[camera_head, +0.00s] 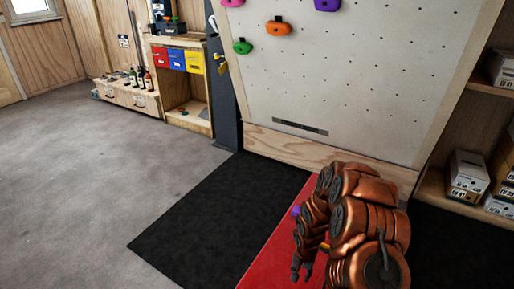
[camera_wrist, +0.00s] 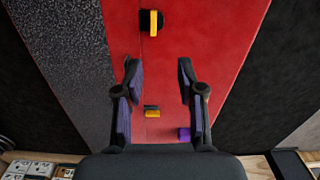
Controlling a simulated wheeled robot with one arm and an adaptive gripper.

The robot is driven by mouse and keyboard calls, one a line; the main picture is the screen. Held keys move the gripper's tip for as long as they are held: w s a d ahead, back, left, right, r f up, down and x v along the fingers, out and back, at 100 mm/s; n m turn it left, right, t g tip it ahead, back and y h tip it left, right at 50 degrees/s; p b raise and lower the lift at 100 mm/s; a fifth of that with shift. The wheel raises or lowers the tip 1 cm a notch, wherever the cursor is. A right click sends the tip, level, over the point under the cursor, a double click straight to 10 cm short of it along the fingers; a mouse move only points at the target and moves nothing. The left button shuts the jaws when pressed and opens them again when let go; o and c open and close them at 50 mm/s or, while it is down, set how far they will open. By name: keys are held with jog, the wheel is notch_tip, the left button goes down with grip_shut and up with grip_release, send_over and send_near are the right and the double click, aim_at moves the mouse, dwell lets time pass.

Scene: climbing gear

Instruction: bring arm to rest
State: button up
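In the head view my gripper (camera_head: 302,272) hangs low, pointing down over the red surface (camera_head: 262,262). My copper-coloured arm is folded at the lower right and hides part of that surface.
On the red surface (camera_wrist: 225,50) are a yellow-and-black item (camera_wrist: 152,22), a similar smaller one (camera_wrist: 152,112) and a purple item (camera_wrist: 184,133). Black matting (camera_head: 190,225) lies alongside. A climbing wall (camera_head: 350,70) stands behind, a shelf with boxes (camera_head: 468,172) at right. Left floor is clear.

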jog(key=s+r+n, duration=0.1)
jog(key=s+r, duration=0.3)
jog(key=r, duration=0.5)
jog(key=s+r+n+g, duration=0.1)
jog(key=s+r, duration=0.3)
jog(key=r, duration=0.4)
jog(key=s+r+n, duration=0.2)
jog(key=s+r, duration=0.2)
jog(key=r, duration=0.5)
jog(key=s+d+r+g, duration=0.1)
jog(key=s+r, duration=0.3)
jog(key=s, duration=0.3)
jog(key=s+r+n, duration=0.1)
jog(key=s+r, duration=0.3)
jog(key=s, duration=0.3)
jog(key=s+d+r+g, duration=0.1)
jog(key=s+r, duration=0.3)
jog(key=s, duration=0.3)
notch_tip(320, 180, up, 26)
jog(key=s+t+p, duration=0.1)
jog(key=p, duration=2.3)
jog(key=shift+s+f, duration=0.15)
jog(key=shift+f, duration=0.1)
